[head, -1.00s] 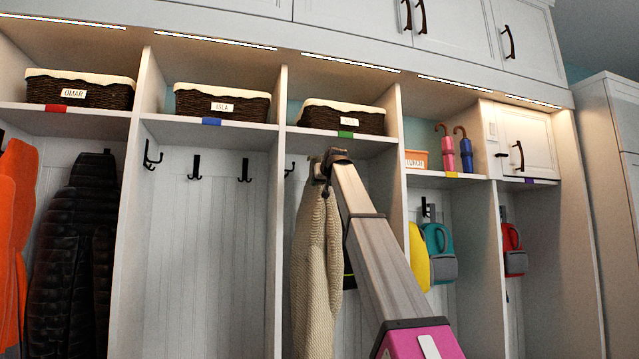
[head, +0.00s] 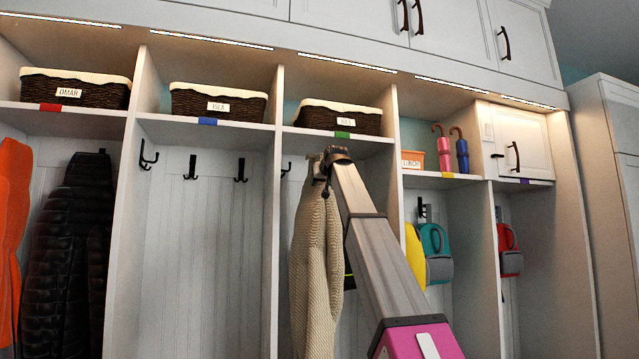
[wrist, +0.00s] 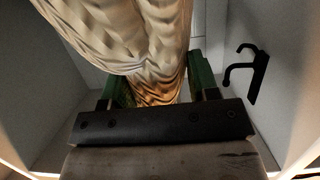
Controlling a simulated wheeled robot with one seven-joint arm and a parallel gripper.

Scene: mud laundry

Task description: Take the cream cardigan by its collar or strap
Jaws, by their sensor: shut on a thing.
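The cream cardigan (head: 316,265) hangs in the third cubby from the left, below the green-tagged shelf. In the wrist view its knit cloth (wrist: 125,35) fills the upper middle and runs down between the green fingers. My gripper (head: 322,168) is at the cardigan's top, just under the shelf, and is shut on it there. In the wrist view my gripper (wrist: 158,88) has cloth between its two fingers. The collar or strap itself is hidden, and I cannot tell whether the cardigan still rests on a hook.
A black hook (wrist: 250,72) stands close on the right in the wrist view. The shelf with a wicker basket (head: 338,117) is just above my gripper. Cubby walls stand on both sides. The cubby to the left has bare hooks (head: 192,167). Bags (head: 436,252) hang to the right.

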